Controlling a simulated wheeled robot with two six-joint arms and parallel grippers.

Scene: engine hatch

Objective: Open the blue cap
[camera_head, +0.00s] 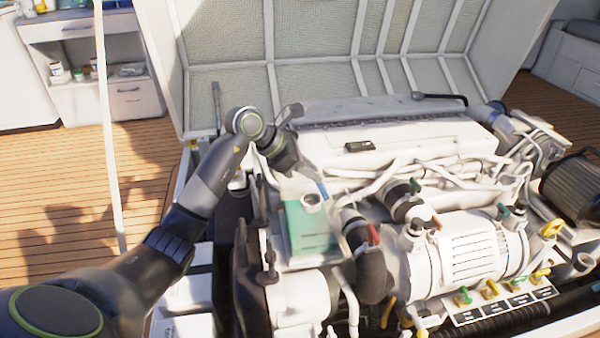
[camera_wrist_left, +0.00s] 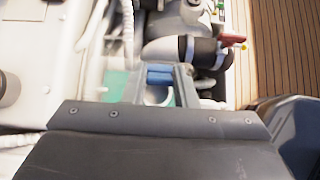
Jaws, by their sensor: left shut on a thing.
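My left gripper (camera_head: 321,188) reaches in from the left over the engine. In the left wrist view its fingers (camera_wrist_left: 160,78) are shut on the blue cap (camera_wrist_left: 160,73), which shows as a blue block between the tips. In the head view only a thin blue sliver of the cap (camera_head: 323,191) shows. The green tank (camera_head: 308,232) is just below, with a round white neck (camera_head: 311,202) on top. The neck also shows in the wrist view (camera_wrist_left: 156,96). The cap appears to be above the neck; the exact gap is hard to judge. My right gripper is not in view.
A black hose with a red handle (camera_head: 373,234) stands close to the right of the tank. White engine pipes (camera_head: 370,186) run behind. The raised hatch lid (camera_head: 330,50) closes off the back. Wooden deck (camera_head: 60,190) lies to the left.

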